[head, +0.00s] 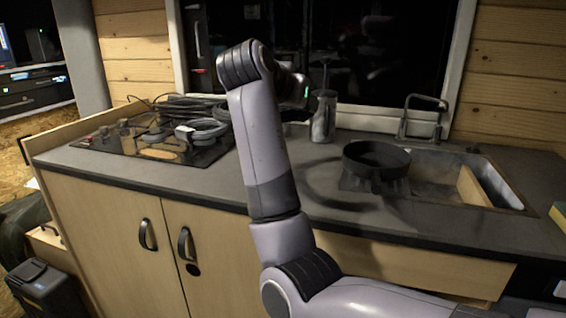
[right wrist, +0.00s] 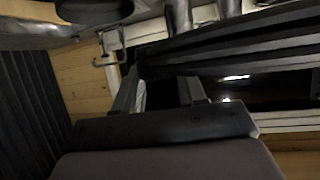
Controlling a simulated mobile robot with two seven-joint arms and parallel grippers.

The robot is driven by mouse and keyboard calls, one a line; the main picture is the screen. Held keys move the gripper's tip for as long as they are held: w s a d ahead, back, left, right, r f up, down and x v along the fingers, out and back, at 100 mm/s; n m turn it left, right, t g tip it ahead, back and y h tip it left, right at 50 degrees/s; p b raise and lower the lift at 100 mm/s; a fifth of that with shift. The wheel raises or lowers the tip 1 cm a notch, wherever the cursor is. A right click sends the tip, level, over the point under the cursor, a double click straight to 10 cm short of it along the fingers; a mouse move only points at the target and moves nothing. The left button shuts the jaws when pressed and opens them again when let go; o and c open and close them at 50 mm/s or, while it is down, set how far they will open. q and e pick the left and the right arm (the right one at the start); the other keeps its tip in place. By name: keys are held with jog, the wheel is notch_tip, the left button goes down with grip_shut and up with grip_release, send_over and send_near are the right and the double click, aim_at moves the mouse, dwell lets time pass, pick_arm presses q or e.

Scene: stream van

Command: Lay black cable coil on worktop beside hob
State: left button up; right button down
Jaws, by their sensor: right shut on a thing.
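My right gripper (right wrist: 158,92) is shut on a black ridged bundle (right wrist: 235,45), which looks like the black cable coil. It is held in the air, and only part of it shows in the right wrist view. In the head view my right arm hides most of the gripper (head: 298,92) and its load, above the worktop (head: 225,185) in front of the window. The hob (head: 150,150) is at the left of the worktop, with a grey coil (head: 203,131) on it and more black cables (head: 185,107) at its back. My left gripper is out of view.
A metal bottle (head: 323,117) stands at the back of the worktop, right of my arm. A black round pan (head: 376,160) sits left of the sink (head: 490,183), near the tap (head: 422,118). The worktop between hob and pan looks clear, with a curved shadow on it.

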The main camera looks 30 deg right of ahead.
notch_tip(320, 180, up, 5)
jog(key=m+g+h, duration=0.1)
jog(key=m+g, duration=0.1)
send_over(302, 188)
notch_tip(302, 188, down, 14)
jog(key=shift+f+b, duration=0.2)
jog(key=shift+b, duration=0.95)
jog(key=shift+f+b, duration=0.3)
jog(key=shift+f, duration=2.4)
jog(key=c, duration=0.6)
grip_release()
jog(key=shift+f, duration=0.15)
jog(key=shift+c, duration=0.2)
